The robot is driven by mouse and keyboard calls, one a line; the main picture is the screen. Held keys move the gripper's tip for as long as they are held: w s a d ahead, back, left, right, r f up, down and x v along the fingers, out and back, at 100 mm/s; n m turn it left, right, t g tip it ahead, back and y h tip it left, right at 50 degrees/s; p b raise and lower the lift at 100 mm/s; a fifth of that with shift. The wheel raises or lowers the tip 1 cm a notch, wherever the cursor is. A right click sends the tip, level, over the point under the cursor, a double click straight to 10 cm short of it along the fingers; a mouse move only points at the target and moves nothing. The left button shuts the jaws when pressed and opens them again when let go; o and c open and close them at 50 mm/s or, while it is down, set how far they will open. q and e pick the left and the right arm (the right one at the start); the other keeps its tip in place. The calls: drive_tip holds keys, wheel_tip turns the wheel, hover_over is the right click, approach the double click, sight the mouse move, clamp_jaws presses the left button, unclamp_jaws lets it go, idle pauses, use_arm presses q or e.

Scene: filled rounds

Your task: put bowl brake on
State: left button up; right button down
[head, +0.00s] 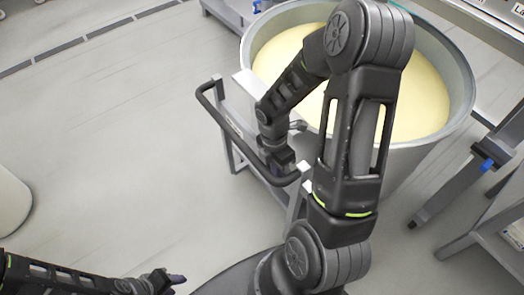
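A large round metal bowl (459,98) filled with pale yellow dough or batter stands at the upper right, with a metal frame and a black tubular handle (222,126) on its left side. I cannot make out a brake on it. My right arm reaches up across the bowl and hides part of its rim and contents. My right gripper (284,164) is at the lower end of the black handle, dark against it; whether it touches or grips the bar is unclear. My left gripper (170,281) is low at the bottom left, over the floor, away from the bowl; its fingers are too small to judge.
A grey metal leg with a blue part (487,165) stands right of the bowl, beside a metal rack (490,235). A pale round container (12,203) is cut off at the left edge. The floor (110,150) left of the bowl is clear, with a drain grate (85,42) behind.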

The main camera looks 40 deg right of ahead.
drive_tip(key=shift+s, duration=0.1)
idle(0.5)
wheel_tip(320, 180, up, 8)
drive_tip(key=w, duration=0.1)
drive_tip(key=shift+f, duration=0.2)
